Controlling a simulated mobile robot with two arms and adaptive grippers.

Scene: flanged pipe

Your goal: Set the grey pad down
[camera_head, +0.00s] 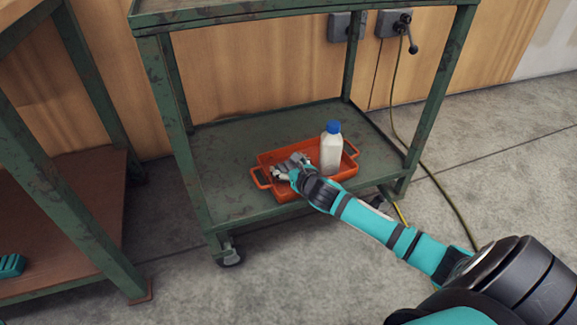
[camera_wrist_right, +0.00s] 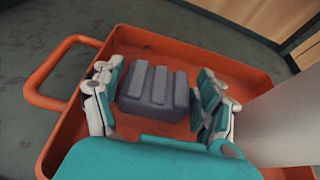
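The grey pad (camera_wrist_right: 153,88) is a ridged block inside the orange tray (camera_wrist_right: 58,48). In the wrist view it sits between the two fingers of my right gripper (camera_wrist_right: 160,90), low over or on the tray floor; exact contact with the floor is hard to tell. The fingers stand wide, one on each side of the pad, with narrow gaps seeming to show beside it. In the head view my right gripper (camera_head: 289,168) reaches down into the left part of the tray, partly covering the pad. My left gripper is not in view.
A white bottle with a blue cap (camera_head: 331,150) stands in the tray's right part, close beside my right gripper. The tray rests on the lower shelf of a green cart (camera_head: 225,150); cart posts flank it. A teal ridged block (camera_head: 11,266) lies on the left bench's lower shelf.

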